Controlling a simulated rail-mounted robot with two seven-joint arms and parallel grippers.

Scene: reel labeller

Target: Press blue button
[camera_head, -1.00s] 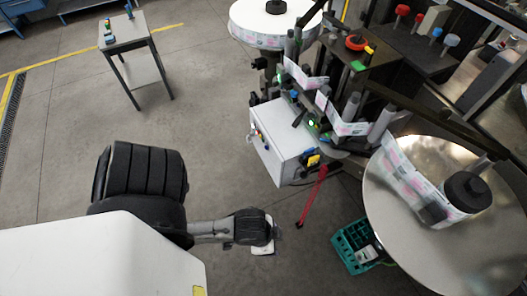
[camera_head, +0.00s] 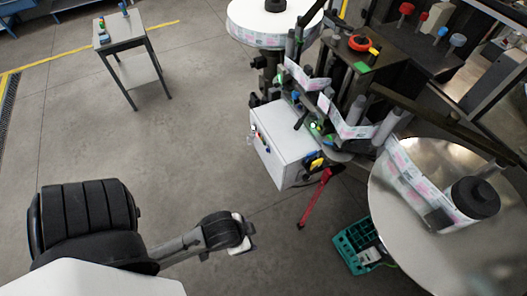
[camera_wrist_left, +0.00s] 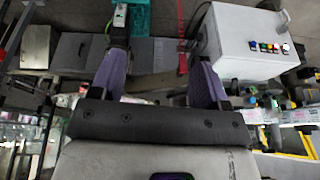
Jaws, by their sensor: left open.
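The white control box (camera_head: 283,146) stands on the labelling machine in the head view, with a row of small coloured buttons on its left face. The blue button (camera_head: 268,150) is small there. My right gripper is not in view.
A reel disc (camera_head: 400,215) is at right and another reel (camera_head: 262,28) at the top. A teal crate (camera_head: 360,245) lies on the floor below the box, near a red bar (camera_head: 314,198). A small table (camera_head: 122,40) stands at upper left. The floor between is clear.

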